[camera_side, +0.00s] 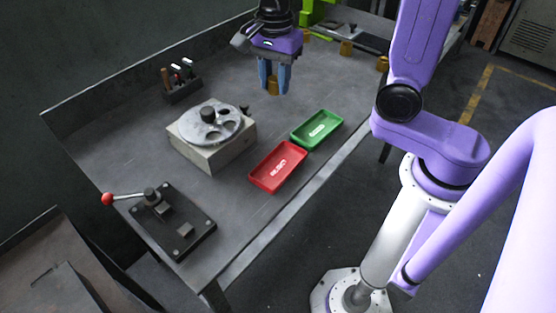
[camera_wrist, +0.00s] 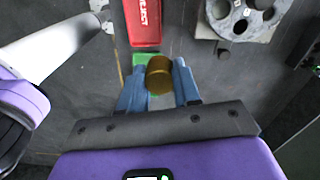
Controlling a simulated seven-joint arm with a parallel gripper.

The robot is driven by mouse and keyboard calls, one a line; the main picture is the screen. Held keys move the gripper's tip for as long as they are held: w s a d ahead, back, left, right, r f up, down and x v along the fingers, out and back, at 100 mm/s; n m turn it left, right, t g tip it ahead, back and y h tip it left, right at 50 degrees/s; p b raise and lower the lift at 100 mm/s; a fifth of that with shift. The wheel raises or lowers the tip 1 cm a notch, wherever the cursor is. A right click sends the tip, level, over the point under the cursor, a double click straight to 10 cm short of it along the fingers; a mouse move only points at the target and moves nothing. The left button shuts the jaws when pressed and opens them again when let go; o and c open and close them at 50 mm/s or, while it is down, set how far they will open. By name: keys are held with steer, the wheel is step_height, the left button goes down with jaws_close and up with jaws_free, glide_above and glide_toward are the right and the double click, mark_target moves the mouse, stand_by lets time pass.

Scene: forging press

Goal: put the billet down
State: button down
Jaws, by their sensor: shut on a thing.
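The billet is a short brass-coloured cylinder (camera_side: 273,87), held between the blue fingers of my gripper (camera_side: 274,80). In the side view it is above the table, behind the green tray and apart from it. In the wrist view the billet (camera_wrist: 159,74) sits at the fingertips of my gripper (camera_wrist: 160,84), which is shut on it. The fingers hide part of the billet's sides. From the wrist camera it covers part of the green tray (camera_wrist: 139,60).
The green tray (camera_side: 333,126) and the red tray (camera_side: 264,177) lie near the table's front edge. A disc with round holes (camera_side: 228,125) stands on a block to the left. A lever fixture (camera_side: 197,217) is at the near left. More brass cylinders (camera_side: 346,48) stand at the back. Bare table surrounds the trays.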

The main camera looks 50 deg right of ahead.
steer(key=s+d+f+n, duration=0.2)
steer(key=s+f+n, duration=0.1)
steer(key=s, duration=0.6)
steer(key=s+d+f+n, duration=0.2)
steer(key=s+f, duration=0.1)
steer(key=s, duration=0.5)
glide_above(287, 159)
step_height(287, 159, down, 10)
steer(key=shift+d+r, duration=0.1)
steer(key=shift+r, duration=0.15)
steer(key=shift+f, duration=1.55)
steer(key=shift+f, duration=0.15)
steer(key=c, duration=1.1)
jaws_free()
